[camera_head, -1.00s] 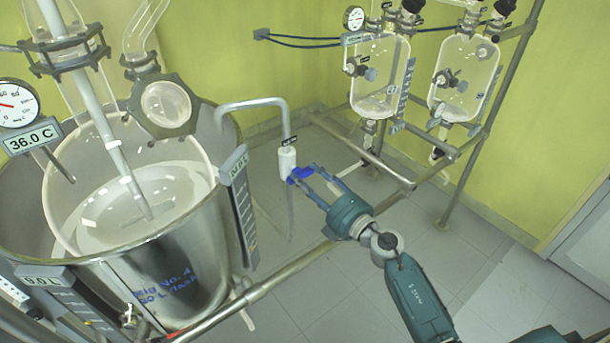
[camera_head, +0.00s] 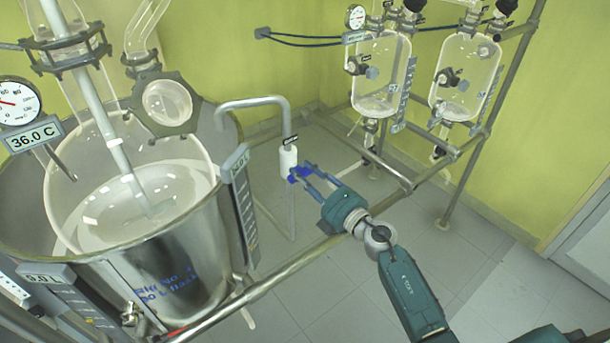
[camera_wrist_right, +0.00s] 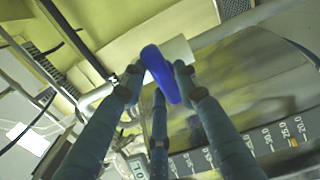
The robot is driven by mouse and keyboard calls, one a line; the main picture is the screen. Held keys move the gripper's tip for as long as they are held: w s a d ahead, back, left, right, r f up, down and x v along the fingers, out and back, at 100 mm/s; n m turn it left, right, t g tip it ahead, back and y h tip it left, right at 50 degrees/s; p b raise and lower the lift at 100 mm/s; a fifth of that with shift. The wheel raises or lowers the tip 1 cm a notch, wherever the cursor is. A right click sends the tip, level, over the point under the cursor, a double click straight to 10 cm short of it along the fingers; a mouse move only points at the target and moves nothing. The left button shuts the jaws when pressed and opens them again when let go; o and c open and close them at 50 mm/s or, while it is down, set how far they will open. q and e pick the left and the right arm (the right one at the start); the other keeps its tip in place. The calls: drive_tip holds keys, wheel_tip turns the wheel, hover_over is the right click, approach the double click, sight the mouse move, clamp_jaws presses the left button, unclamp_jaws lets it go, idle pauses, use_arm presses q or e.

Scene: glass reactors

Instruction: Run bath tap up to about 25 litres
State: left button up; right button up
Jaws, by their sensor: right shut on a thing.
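The bath tap has a white body (camera_head: 287,158) on a bent grey pipe (camera_head: 252,103) beside the steel bath (camera_head: 170,275). My right gripper (camera_head: 302,172) is shut on the tap's blue handle (camera_head: 299,175). In the right wrist view the blue handle (camera_wrist_right: 160,75) lies between the fingers. The wrist view shows an orange mark (camera_wrist_right: 293,142) near 25.0 on a scale. My left gripper is out of view.
A glass vessel (camera_head: 75,205) with white contents sits inside the bath. A dial gauge (camera_head: 14,101) and a 36.0 C display (camera_head: 33,135) are at left. A metal rail (camera_head: 290,262) runs below my right arm. Two glass reactors (camera_head: 380,75) hang at the back.

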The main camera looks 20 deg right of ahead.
drive_tip(key=shift+r, duration=0.1)
drive_tip(key=n, duration=0.3)
drive_tip(key=shift+n+b, duration=0.3)
drive_tip(key=shift+n, duration=0.1)
drive_tip(key=shift+a+n, duration=0.15)
drive_tip(key=shift+n, duration=1.65)
drive_tip(key=o, duration=1.1)
drive_tip(key=shift+s, duration=0.1)
